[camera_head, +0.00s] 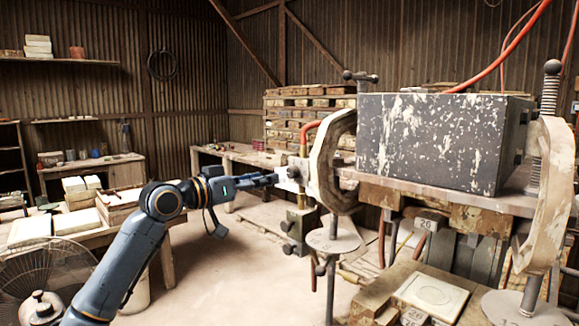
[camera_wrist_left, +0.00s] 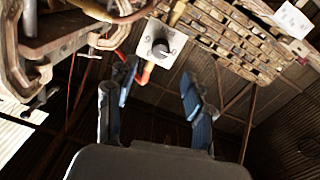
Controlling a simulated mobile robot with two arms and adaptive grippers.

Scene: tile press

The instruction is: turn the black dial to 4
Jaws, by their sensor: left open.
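The black dial (camera_wrist_left: 161,49) sits on a pale square plate with small marks around it, in the left wrist view. The dial has a light pointer line, but the marks are too small to read. My left gripper (camera_wrist_left: 158,88) is open, its two blue fingers spread below the dial in that picture, apart from it. In the head view my left gripper (camera_head: 270,179) reaches right, its tips near the pale plate (camera_head: 287,180) beside the press frame. The dial itself cannot be made out there. My right gripper is not in view.
The press has a large scuffed dark box (camera_head: 435,140) and curved pale clamp frames (camera_head: 328,165) close to my left fingers. A workbench (camera_head: 235,155) and stacked pallets (camera_head: 300,110) stand behind. A fan (camera_head: 45,275) stands at lower left. The middle floor is clear.

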